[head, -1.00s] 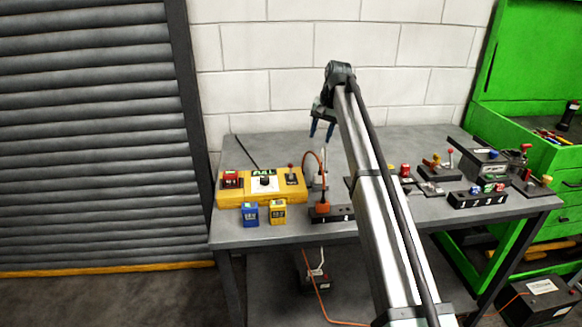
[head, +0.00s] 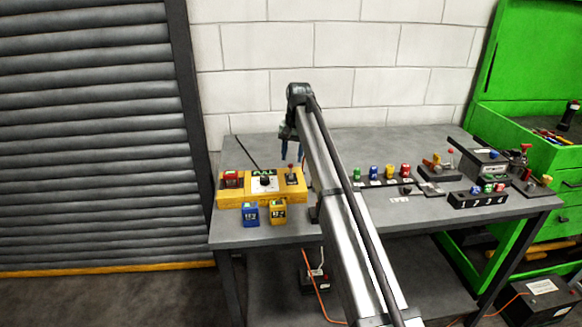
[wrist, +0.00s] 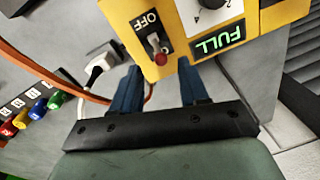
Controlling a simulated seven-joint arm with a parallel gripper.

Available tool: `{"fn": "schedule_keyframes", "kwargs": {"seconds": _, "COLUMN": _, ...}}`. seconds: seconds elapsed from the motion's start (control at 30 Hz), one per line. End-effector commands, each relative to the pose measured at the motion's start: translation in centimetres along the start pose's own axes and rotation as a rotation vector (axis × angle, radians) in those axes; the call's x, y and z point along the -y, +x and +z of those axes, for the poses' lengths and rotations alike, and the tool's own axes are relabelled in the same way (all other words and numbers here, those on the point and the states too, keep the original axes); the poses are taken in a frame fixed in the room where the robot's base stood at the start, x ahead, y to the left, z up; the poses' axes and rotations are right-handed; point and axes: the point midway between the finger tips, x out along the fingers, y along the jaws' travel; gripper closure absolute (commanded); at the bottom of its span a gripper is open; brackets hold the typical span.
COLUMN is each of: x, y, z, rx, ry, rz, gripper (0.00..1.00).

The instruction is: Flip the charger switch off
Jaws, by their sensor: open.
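The yellow charger (head: 262,201) sits at the left of the bench, with a dial in its middle and a lit green display that reads FULL in the wrist view (wrist: 218,42). Its switch (head: 292,175) is a red-tipped lever at the right end. In the wrist view the switch (wrist: 158,48) stands on a black plate marked OFF, its red tip on the side away from that word. My gripper (head: 292,157) is open and empty above and behind the switch. In the wrist view its blue fingers (wrist: 161,80) are spread, with the lever beyond the gap, apparently untouched.
A red battery (head: 231,179) sits in the charger's left end. A blue battery (head: 250,214) and a yellow battery (head: 278,212) stand in front. Several coloured knobs (head: 373,172) and other fixtures stand to the right.

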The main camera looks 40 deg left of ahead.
Motion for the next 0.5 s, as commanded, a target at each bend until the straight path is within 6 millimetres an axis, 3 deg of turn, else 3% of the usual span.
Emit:
{"fn": "schedule_keyframes", "kwargs": {"seconds": 0.2, "x": 0.0, "y": 3.2, "z": 0.1, "rx": 0.000, "ry": 0.000, "rz": 0.000, "gripper": 0.56}}
{"fn": "schedule_keyframes", "kwargs": {"seconds": 0.5, "x": 0.0, "y": 5.1, "z": 0.0, "rx": 0.000, "ry": 0.000, "rz": 0.000, "gripper": 0.56}}
